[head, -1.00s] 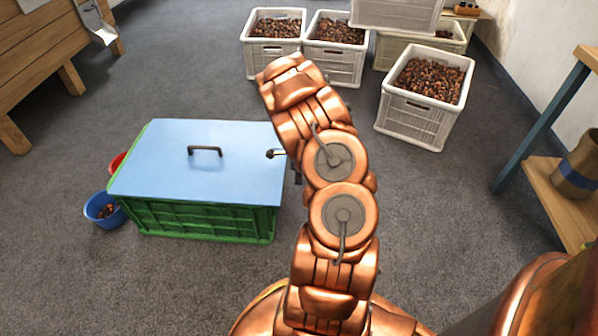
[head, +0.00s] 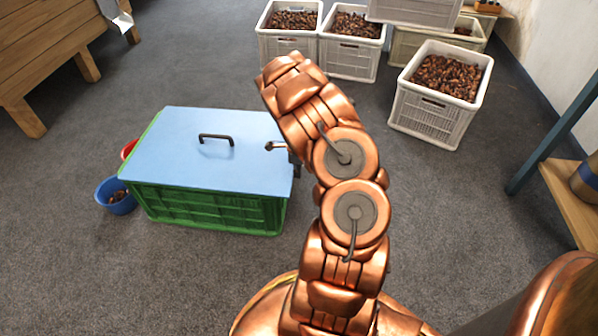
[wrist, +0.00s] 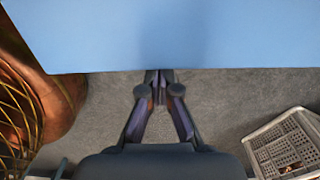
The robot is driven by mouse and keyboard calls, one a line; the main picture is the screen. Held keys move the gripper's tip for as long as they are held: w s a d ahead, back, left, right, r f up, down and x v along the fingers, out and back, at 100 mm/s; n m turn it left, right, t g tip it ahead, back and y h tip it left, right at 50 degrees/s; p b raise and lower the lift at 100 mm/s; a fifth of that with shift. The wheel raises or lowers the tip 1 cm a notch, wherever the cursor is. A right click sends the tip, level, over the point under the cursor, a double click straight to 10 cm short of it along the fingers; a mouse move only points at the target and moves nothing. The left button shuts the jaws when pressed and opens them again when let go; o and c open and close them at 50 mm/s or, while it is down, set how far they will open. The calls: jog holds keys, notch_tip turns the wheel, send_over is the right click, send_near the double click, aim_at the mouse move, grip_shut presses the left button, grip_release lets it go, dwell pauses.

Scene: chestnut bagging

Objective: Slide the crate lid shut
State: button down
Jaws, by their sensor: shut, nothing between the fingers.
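The light blue lid (head: 180,150) lies on the green crate (head: 215,212) and covers nearly all its top. A thin green strip of rim shows along the left edge. A dark handle (head: 216,138) stands on the lid. My gripper (head: 274,147) is at the lid's right side, partly hidden behind my arm. In the wrist view, the shut, empty fingertips (wrist: 160,88) are close to the straight edge of the lid (wrist: 200,35). I cannot tell whether they touch it.
A blue bucket (head: 116,196) and a red bucket (head: 129,150) stand left of the crate. White crates of chestnuts (head: 440,105) stand at the back right. A wooden bench (head: 50,50) is at the left, a shelf (head: 565,190) at the right. The floor between is clear.

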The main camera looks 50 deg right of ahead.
jog(key=shift+w+a, duration=0.55)
jog(key=shift+w, duration=0.2)
jog(key=shift+w+a, duration=0.5)
jog(key=shift+w, duration=0.2)
jog(key=shift+s+d, duration=0.4)
jog(key=shift+s, duration=0.05)
jog(key=s+d, duration=0.1)
jog(key=s, duration=0.1)
notch_tip(320, 180, up, 10)
jog(key=p, duration=0.3)
send_over(287, 171)
jog(key=s+d, duration=0.2)
jog(key=s, duration=0.2)
jog(key=shift+w+d, duration=0.15)
jog(key=shift+w, duration=0.1)
